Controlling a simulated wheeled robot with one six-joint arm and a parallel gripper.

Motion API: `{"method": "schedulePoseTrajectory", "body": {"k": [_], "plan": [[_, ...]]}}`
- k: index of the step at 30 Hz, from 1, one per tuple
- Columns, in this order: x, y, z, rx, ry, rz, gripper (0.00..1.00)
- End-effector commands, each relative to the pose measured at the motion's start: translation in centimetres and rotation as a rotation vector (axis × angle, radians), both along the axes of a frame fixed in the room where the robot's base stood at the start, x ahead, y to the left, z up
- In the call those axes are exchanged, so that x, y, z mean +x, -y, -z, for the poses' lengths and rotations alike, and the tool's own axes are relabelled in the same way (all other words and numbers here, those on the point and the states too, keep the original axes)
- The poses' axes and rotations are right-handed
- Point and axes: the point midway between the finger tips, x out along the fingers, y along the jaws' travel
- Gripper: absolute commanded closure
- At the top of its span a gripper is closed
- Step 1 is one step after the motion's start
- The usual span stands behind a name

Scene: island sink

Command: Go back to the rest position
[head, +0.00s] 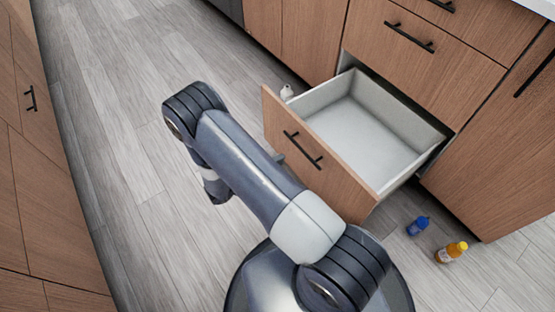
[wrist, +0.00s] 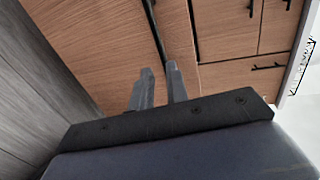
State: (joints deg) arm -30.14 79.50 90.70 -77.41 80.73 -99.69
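My arm (head: 250,165) reaches forward and left in the head view, over the floor beside an open drawer. Its far end bends down, and my gripper is not clearly visible there. In the wrist view my gripper (wrist: 159,68) shows as two grey fingers with a narrow gap between them. Nothing is held in the gap. Wooden cabinet fronts (wrist: 95,40) show beyond the fingertips. A long dark handle (wrist: 153,25) runs down behind the gap; I cannot tell its distance from the fingers.
The drawer (head: 365,135) is pulled out and empty, its front (head: 335,180) close to my arm. A blue bottle (head: 418,226) and an orange bottle (head: 452,252) are on the floor at right. A small white object (head: 287,92) is behind the drawer. Floor at left is clear.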

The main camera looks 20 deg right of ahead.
Motion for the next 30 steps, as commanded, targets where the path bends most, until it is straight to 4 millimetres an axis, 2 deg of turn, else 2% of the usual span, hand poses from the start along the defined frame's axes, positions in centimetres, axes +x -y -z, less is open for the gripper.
{"method": "schedulePoseTrajectory", "body": {"k": [7, 21, 30], "plan": [[0.3, 1.2, 0.3, 0.0, -0.001, 0.004, 0.85], [2.7, 8.1, 1.8, 0.0, 0.0, 0.005, 0.85], [3.5, 10.1, 2.1, -0.001, 0.0, 0.002, 0.85]]}}
